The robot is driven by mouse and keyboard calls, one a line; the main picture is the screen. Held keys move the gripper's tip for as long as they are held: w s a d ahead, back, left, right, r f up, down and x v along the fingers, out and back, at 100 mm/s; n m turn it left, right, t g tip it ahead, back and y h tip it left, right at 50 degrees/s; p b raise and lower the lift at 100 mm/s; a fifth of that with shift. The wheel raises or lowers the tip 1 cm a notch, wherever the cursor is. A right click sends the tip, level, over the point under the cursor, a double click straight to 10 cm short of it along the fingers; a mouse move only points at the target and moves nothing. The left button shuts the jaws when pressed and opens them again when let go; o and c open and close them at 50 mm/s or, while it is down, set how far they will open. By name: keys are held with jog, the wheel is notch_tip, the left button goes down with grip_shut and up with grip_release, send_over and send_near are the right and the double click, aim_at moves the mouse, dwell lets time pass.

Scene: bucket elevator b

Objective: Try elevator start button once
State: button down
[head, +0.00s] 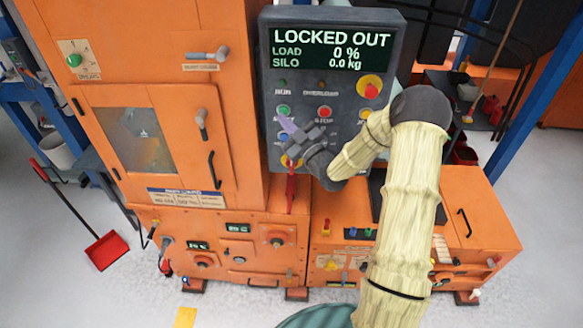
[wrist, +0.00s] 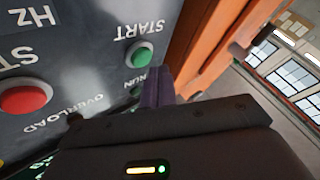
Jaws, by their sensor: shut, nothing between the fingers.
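The grey control panel (head: 265,90) shows "LOCKED OUT", load 0 % and silo 0.0 kg on its screen (head: 332,50). The green start button (head: 284,110) is at the panel's left, and in the wrist view it shows upside down under the label "START" (wrist: 142,54). My gripper (head: 284,124) is shut and empty, its purple fingertips in front of the panel just below the button. In the wrist view the fingertips (wrist: 158,88) appear beside the button with a visible offset. I cannot tell whether they touch the panel. "START" is partly hidden in the head view.
A red stop button (head: 324,112) is right of start, and also large in the wrist view (wrist: 24,98). A red-on-yellow emergency stop (head: 369,87) is upper right. A red hanging item (head: 291,190) is below the panel's lower yellow-ringed control (head: 291,161). Orange machine cabinets (head: 190,20) surround the panel.

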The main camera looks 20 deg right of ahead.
jog(key=s, duration=0.1)
jog(key=s+a+b, duration=0.1)
jog(key=s, duration=0.3)
jog(key=shift+a, duration=0.25)
dwell(0.6)
